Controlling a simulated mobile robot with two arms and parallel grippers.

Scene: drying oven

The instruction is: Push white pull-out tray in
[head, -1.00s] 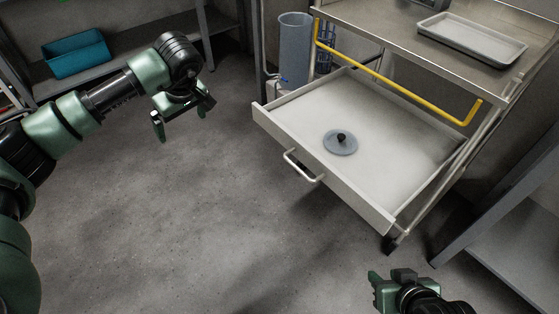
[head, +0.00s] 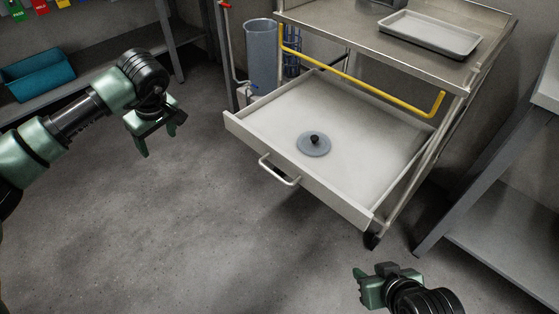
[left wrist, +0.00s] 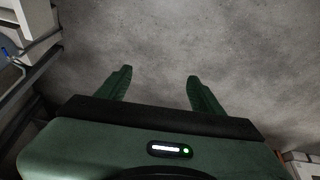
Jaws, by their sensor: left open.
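The white pull-out tray (head: 372,152) sticks out of the metal cart in the head view, with a metal bar handle (head: 279,171) on its front panel. A grey round lid with a black knob (head: 313,146) lies in the tray. My left gripper (head: 158,143) is open and empty above the floor, left of the tray and apart from it. Its two fingers (left wrist: 162,88) show in the left wrist view with only floor between them. My right gripper (head: 362,288) is at the bottom right, below and apart from the tray; its finger gap is not clear.
The cart (head: 345,40) has a yellow rail (head: 365,82) above the tray and a shallow metal tray (head: 430,35) on top. A teal bin (head: 37,76) is on the left shelf. A grey rack (head: 500,215) stands right. The floor in front is clear.

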